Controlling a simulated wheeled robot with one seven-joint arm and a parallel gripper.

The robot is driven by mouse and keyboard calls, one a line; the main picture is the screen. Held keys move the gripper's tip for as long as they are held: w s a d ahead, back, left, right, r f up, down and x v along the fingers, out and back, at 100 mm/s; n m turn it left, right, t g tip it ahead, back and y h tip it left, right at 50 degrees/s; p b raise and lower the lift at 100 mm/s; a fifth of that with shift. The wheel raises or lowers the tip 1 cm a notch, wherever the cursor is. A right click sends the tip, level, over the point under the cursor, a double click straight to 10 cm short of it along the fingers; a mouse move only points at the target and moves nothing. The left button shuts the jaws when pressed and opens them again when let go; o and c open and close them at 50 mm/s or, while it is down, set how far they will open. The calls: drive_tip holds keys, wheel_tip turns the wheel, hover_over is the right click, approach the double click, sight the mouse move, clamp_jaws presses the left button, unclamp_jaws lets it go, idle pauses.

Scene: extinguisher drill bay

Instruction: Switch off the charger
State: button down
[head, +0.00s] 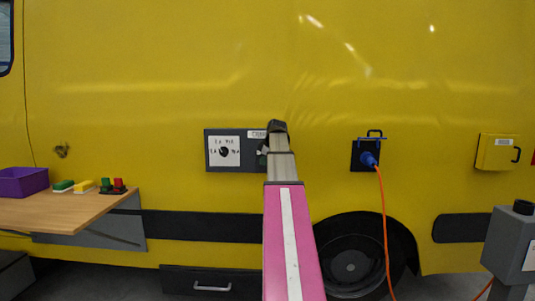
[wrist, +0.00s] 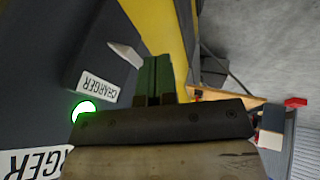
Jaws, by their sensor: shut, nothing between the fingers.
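The charger panel (head: 236,165) is a dark box on the yellow van side, with a white dial plate at its left. My gripper and arm cover part of its right side. In the wrist view, the panel (wrist: 62,62) carries white CHARGER labels (wrist: 98,89) and a round lamp (wrist: 84,112) glowing green. A pale wedge-shaped lever (wrist: 126,53) stands out from the panel above one label. My gripper (wrist: 155,68) is shut and empty, its green fingers close beside the lever. I cannot tell whether they touch it.
A blue plug (head: 368,159) with an orange cable (head: 384,220) sits in a socket right of my arm. A wooden shelf (head: 55,212) at left holds a purple bin (head: 23,182) and small coloured items. A yellow box (head: 497,153) and grey post (head: 510,245) are at right.

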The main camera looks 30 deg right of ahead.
sight(262, 168)
drive_tip(key=w, duration=0.1)
drive_tip(key=w+d+f, duration=0.1)
drive_tip(key=w, duration=0.1)
drive_tip(key=shift+w+d+f, duration=0.1)
drive_tip(key=shift+d+f, duration=0.25)
drive_tip(key=shift+d, duration=0.05)
drive_tip(key=shift+f, duration=0.1)
